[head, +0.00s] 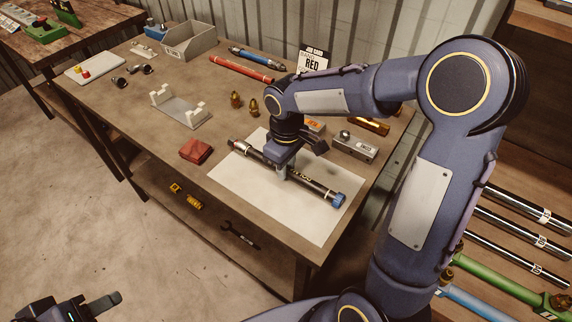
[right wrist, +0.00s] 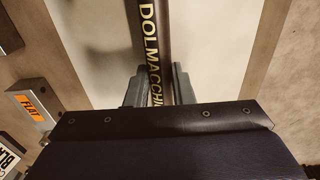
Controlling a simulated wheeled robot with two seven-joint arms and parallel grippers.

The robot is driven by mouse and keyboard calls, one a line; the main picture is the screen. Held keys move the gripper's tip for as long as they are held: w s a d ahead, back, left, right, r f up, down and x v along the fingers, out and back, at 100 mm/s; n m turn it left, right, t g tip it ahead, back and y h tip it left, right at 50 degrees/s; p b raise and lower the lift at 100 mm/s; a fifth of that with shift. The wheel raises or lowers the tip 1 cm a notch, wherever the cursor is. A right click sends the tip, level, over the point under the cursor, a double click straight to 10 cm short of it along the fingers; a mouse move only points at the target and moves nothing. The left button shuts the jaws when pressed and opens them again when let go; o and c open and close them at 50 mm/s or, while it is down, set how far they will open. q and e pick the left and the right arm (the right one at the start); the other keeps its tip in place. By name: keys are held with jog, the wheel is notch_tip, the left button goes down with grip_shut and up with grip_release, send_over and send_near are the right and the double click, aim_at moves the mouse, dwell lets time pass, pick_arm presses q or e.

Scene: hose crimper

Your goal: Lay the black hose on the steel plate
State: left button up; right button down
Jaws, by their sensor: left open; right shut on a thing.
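In the right wrist view, the lettered hose (right wrist: 152,40) runs between the two fingers (right wrist: 155,88). My left gripper (head: 102,304) is open and empty at the bottom left, away from the table.
A red block (head: 196,151), brass fittings (head: 253,108) and a grey plate with white brackets (head: 182,112) stand left of and behind the pale plate. A red hose (head: 241,69) lies at the back. Small grey boxes (head: 352,147) stand at the right edge.

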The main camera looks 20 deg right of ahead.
aim_at(288, 170)
jog(key=shift+f, duration=0.3)
jog(key=c, duration=1.2)
grip_release()
jog(key=shift+o, duration=0.2)
jog(key=shift+r, duration=0.1)
notch_tip(288, 170, up, 7)
jog(key=shift+r, duration=0.35)
jog(key=shift+s+d+r, duration=0.1)
jog(key=shift+s, duration=0.2)
jog(key=s+m+t+y, duration=0.3)
jog(key=s+m+t, duration=0.2)
jog(key=s, duration=1.4)
jog(key=m, duration=0.2)
jog(key=shift+a+m+y, duration=0.25)
jog(key=shift+m+y, duration=0.15)
